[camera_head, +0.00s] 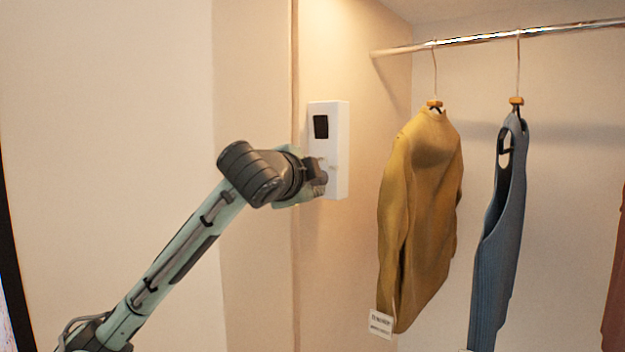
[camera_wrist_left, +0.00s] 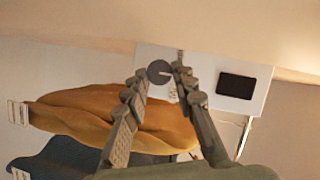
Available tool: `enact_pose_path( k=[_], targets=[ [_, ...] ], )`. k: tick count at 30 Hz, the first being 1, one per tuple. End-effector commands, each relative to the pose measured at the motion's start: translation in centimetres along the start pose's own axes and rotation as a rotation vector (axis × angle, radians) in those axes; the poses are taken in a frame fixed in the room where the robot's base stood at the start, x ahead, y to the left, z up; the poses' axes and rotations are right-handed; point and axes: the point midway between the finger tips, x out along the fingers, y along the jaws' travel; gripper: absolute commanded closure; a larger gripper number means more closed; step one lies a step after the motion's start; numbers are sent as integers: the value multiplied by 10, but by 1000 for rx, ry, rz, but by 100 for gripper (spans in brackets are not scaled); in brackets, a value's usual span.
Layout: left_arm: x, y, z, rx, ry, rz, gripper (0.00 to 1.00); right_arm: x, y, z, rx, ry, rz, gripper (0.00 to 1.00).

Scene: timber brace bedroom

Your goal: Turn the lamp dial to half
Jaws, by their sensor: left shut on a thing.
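A white wall panel (camera_head: 340,130) with a dark display (camera_head: 320,127) is on the closet's side wall in the head view. In the left wrist view, the panel (camera_wrist_left: 262,102) carries the black display (camera_wrist_left: 236,86) and a round grey dial (camera_wrist_left: 158,73) with a pale mark toward its right side. My left gripper (camera_head: 320,177) is at the panel's lower part, its fingers hiding most of the dial in the head view. In the wrist view, the left gripper's fingertips (camera_wrist_left: 161,70) are on either side of the dial, shut on it. My right gripper is in neither view.
A yellow sweater (camera_head: 425,200) and a blue sleeveless garment (camera_head: 503,220) hang from a metal rail (camera_head: 490,37) to the right of the panel. The plain wall (camera_head: 110,110) left of the panel is clear.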

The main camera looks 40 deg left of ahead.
Motion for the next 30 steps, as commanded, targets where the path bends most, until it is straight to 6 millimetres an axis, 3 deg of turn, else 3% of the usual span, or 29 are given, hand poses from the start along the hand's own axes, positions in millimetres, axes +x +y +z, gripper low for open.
enact_pose_path(
  k=[9,10,15,24,30],
  targets=[
    [0,0,0,-1,-1,0,100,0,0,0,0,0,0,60],
    [0,0,0,-1,-1,0,71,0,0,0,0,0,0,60],
    [0,0,0,0,-1,0,53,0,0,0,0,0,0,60],
    [-2,0,0,0,0,-1,53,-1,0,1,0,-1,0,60],
    [-29,-1,0,2,2,-3,53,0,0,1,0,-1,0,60]
  ],
)
